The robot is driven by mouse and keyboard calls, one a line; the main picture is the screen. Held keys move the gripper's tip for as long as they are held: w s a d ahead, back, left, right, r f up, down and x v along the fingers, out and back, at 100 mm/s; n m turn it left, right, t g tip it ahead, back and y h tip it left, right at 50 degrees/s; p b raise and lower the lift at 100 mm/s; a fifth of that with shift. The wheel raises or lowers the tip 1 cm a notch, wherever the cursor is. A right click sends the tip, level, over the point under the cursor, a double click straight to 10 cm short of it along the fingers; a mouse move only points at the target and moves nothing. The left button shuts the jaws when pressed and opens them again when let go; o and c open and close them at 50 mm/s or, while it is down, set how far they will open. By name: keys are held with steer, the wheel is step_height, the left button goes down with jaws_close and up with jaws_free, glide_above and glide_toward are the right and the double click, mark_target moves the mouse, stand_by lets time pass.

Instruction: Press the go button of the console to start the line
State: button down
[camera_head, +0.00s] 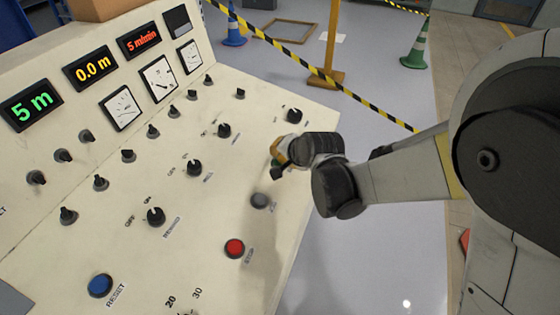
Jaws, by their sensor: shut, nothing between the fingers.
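The cream console (60,245) fills the left of the view, with its sloping panel facing me. My gripper (279,154) is shut and empty at the panel's right edge. A small green patch (275,163) shows beside its fingertips; it may be the go button, mostly hidden by the gripper. I cannot tell whether the fingertips touch it. A grey button (260,200) sits just below, its label too blurred to read. The red STOP button (235,248) is lower still, and the blue RESET button (100,285) is at the lower left.
Several black knobs cover the panel, one (294,115) close above my gripper. The displays read 5 m (31,105), 0.0 m (90,68) and 5 m/min (139,39). Yellow-black barrier tape (340,88) and a green cone (415,50) stand beyond. Open floor lies right of the console.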

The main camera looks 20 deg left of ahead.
stand_by(0.3)
steer(key=shift+d+r+p, duration=0.2)
steer(key=shift+r+p, duration=0.45)
steer(key=shift+r, duration=0.2)
steer(key=shift+r, duration=0.15)
steer(key=shift+d+r+p, duration=0.2)
steer(key=shift+r+p, duration=0.4)
steer(key=shift+r, duration=0.15)
steer(key=shift+d+r+p, duration=0.15)
steer(key=shift+r+p, duration=0.4)
steer(key=shift+r, duration=0.25)
steer(key=shift+d+r+p, duration=0.2)
steer(key=shift+r+p, duration=0.4)
steer(key=shift+r, duration=0.15)
steer(key=shift+s, duration=0.1)
